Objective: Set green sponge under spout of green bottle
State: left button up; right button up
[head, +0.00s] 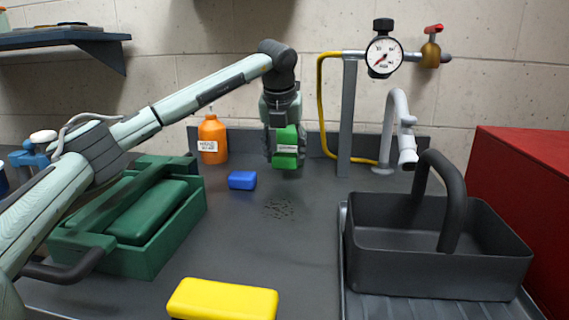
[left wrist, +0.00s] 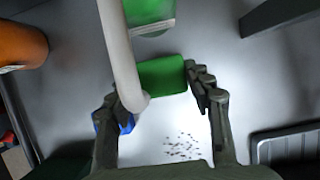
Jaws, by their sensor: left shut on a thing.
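My left gripper (head: 285,154) points down at the back of the counter and is shut on the green sponge (head: 286,162). In the left wrist view the sponge (left wrist: 163,76) lies between the two fingers (left wrist: 160,95). The green bottle (head: 290,135) stands directly behind the gripper, mostly hidden in the head view. Its body (left wrist: 150,12) shows at the top of the left wrist view. Its pale spout (left wrist: 123,55) reaches toward the camera, passing over the sponge's left end and hiding part of the left finger. The exact height gap between spout and sponge cannot be told. My right gripper is not in view.
An orange bottle (head: 212,140) and a blue sponge (head: 242,180) are left of the gripper. Dark crumbs (head: 278,208) lie in front. A yellow sponge (head: 222,299), green toolbox (head: 130,255), black caddy (head: 440,270), faucet (head: 398,130) and gauge post (head: 347,120) surround clear counter.

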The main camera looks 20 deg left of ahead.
aim_at(284, 157)
pick_arm(q)
jog(key=shift+f, duration=1.45)
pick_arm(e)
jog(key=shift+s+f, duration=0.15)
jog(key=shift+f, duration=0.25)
pick_arm(q)
jog(key=shift+f, duration=0.25)
jog(key=o, duration=0.8)
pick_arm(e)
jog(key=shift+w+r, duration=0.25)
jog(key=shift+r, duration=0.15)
pick_arm(q)
jog(key=shift+r, duration=0.15)
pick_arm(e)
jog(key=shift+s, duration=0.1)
